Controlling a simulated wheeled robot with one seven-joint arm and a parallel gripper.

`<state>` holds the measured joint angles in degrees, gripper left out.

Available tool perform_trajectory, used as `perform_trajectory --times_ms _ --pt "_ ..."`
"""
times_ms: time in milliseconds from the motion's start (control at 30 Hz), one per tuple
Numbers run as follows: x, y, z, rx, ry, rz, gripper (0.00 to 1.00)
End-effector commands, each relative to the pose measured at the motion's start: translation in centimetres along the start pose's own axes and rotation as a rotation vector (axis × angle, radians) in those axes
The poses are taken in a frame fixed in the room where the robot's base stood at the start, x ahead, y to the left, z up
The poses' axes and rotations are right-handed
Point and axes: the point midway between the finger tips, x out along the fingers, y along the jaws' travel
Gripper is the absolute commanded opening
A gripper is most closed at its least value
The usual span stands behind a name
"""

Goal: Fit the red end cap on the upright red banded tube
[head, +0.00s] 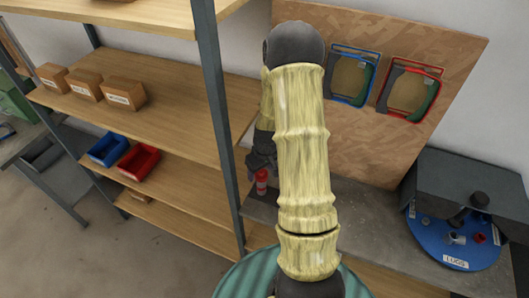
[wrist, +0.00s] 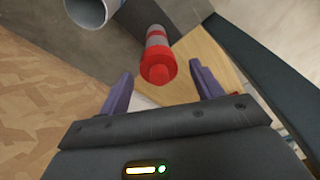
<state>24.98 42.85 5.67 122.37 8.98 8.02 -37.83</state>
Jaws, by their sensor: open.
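The red banded tube (wrist: 155,34), with grey and red bands, stands on the grey bench. A red end cap (wrist: 158,70) appears seated on its near end, closing it; whether it is fully down I cannot tell. In the head view the red tube (head: 261,186) shows small, just below my gripper (head: 262,163). In the wrist view my gripper (wrist: 161,72) is open, with one purple finger on each side of the cap and visible gaps to it. Nothing is held.
A hollow grey tube (wrist: 92,10) stands nearby. A blue round tray (head: 428,245) marked LUGS holds small parts at right, under a dark hood (head: 460,175). A board (head: 385,145) with blue and red frames stands behind. Wooden shelves (head: 165,95) are at left.

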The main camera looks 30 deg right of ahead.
Motion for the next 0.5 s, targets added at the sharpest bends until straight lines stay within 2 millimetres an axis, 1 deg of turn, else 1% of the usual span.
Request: perform_trajectory --times_ms 167,500 --pt "-2.0 0.1 0.0 0.001 0.004 0.004 0.65" --pt "-7.0 0.1 0.0 0.001 0.005 0.004 0.65"
